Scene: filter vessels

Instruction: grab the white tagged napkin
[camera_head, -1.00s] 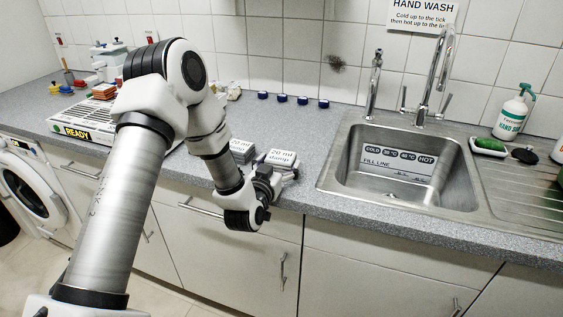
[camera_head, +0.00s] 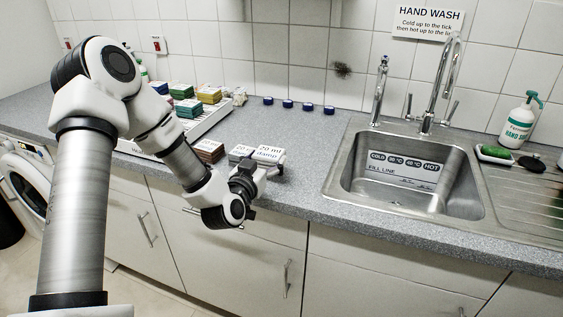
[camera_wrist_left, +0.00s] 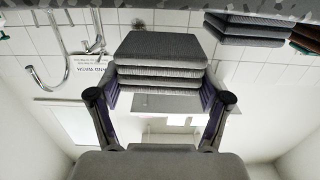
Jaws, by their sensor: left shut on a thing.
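The white tagged napkin (camera_head: 269,153), a folded grey stack labelled "20 ml damp", is in the jaws of my left gripper (camera_head: 254,172) near the counter's front edge. In the left wrist view, which is upside down, the grey folded napkin (camera_wrist_left: 160,48) sits between the two fingers of the left gripper (camera_wrist_left: 160,92). It appears raised a little above the counter. A second white-tagged napkin (camera_head: 241,150) lies just left of it, partly hidden by it. My right gripper does not show.
A brown napkin (camera_head: 207,150) lies further left. Behind it a white tray (camera_head: 200,126) bears coloured napkin stacks. Several blue caps (camera_head: 287,104) line the wall side. The sink (camera_head: 405,185) is to the right, with bare counter (camera_head: 312,160) before it.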

